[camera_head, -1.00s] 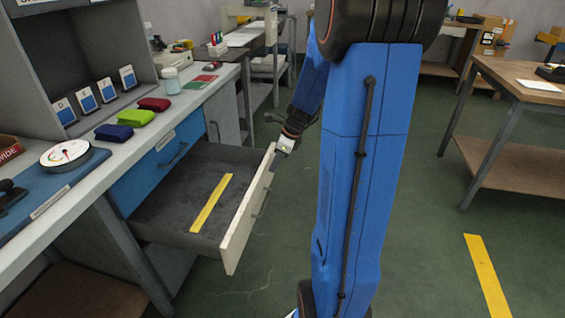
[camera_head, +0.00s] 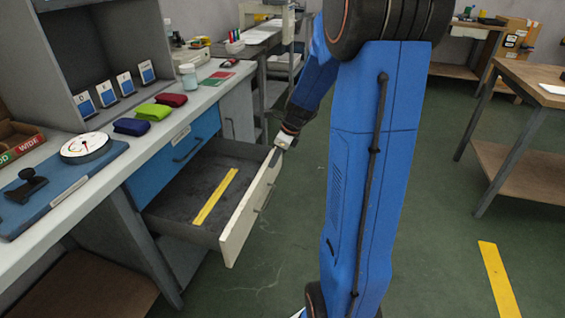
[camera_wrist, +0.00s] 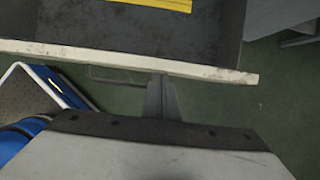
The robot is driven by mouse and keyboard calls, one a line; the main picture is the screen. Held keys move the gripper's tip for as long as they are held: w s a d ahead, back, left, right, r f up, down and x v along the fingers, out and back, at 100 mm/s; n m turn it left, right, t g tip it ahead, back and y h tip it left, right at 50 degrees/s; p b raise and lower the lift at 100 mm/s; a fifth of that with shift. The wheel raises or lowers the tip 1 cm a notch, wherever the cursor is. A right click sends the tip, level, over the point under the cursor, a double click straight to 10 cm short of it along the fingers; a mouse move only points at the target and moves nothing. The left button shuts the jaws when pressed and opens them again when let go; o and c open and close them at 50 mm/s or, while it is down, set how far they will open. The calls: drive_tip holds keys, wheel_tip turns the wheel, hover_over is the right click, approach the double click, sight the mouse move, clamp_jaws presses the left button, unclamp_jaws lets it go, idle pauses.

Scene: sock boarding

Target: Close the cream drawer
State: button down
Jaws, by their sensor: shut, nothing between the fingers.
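The cream drawer (camera_head: 250,215) stands open below the worktop, its front pulled out from the cabinet. Its thin handle (camera_head: 264,196) is on the outer face. The grey inside holds a flat yellow strip (camera_head: 215,196). My gripper (camera_head: 276,157) is shut and empty at the far end of the drawer front, on its outer side. In the wrist view the shut fingertips (camera_wrist: 162,80) meet the cream front panel (camera_wrist: 120,57), to the right of the handle (camera_wrist: 103,78). They appear to touch it.
Folded cloths (camera_head: 152,112), a dial (camera_head: 86,147) and a jar (camera_head: 188,76) sit on top. A wooden table (camera_head: 540,85) stands at right. Green floor is clear between.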

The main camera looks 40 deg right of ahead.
drive_tip(key=w+a, duration=1.5)
drive_tip(key=w, duration=0.4)
drive_tip(key=shift+d, duration=0.1)
